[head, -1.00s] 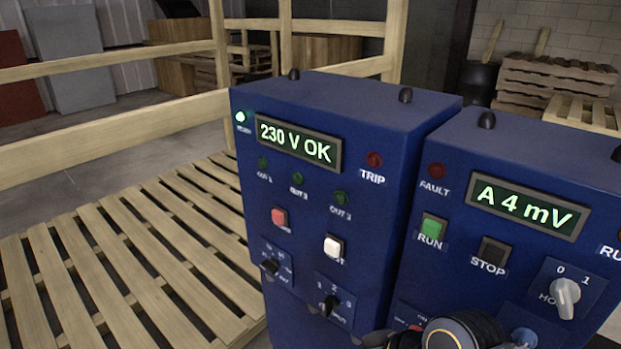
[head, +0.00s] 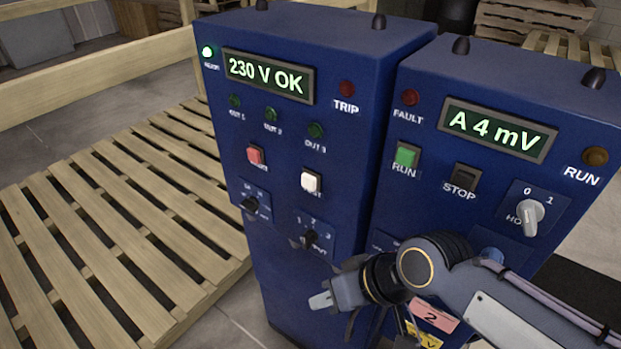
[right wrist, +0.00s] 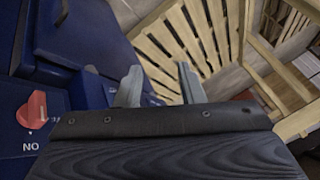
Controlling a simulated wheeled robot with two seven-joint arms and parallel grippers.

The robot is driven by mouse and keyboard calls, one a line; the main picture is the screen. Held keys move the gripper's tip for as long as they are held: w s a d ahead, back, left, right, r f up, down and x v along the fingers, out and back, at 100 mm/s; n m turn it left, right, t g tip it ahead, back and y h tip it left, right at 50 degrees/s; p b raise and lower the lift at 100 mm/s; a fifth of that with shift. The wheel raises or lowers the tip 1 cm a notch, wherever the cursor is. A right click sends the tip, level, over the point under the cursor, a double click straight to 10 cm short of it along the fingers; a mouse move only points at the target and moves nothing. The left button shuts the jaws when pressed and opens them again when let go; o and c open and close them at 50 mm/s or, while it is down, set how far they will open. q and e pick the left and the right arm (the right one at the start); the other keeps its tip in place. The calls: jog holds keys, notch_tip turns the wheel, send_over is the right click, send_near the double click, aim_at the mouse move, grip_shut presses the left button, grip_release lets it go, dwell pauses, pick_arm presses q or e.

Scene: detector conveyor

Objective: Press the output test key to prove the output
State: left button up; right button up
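The left blue cabinet (head: 300,110) shows "230 V OK" on its display (head: 268,76). Its white key (head: 311,181) has a partly hidden label ending in "ST". A red key (head: 254,155) is to its left. A rotary selector (head: 310,239) marked 1, 2, 3 sits below the white key. The three green OUT lamps (head: 271,114) and the red TRIP lamp (head: 346,88) look dark. My right gripper (head: 334,313) is below and right of the white key, apart from it. The right wrist view shows its two fingers (right wrist: 160,82) spread and empty. My left gripper is not in view.
The right blue cabinet (head: 419,143) stands close beside, with RUN and STOP buttons, a rotary knob (head: 530,216) and "A 4 mV" on its display. My right arm crosses its lower front. A slatted wooden pallet (head: 95,225) lies at left, with a wooden rail behind.

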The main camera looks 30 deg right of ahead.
jog(key=shift+c, duration=0.2)
grip_shut()
dwell(1.7)
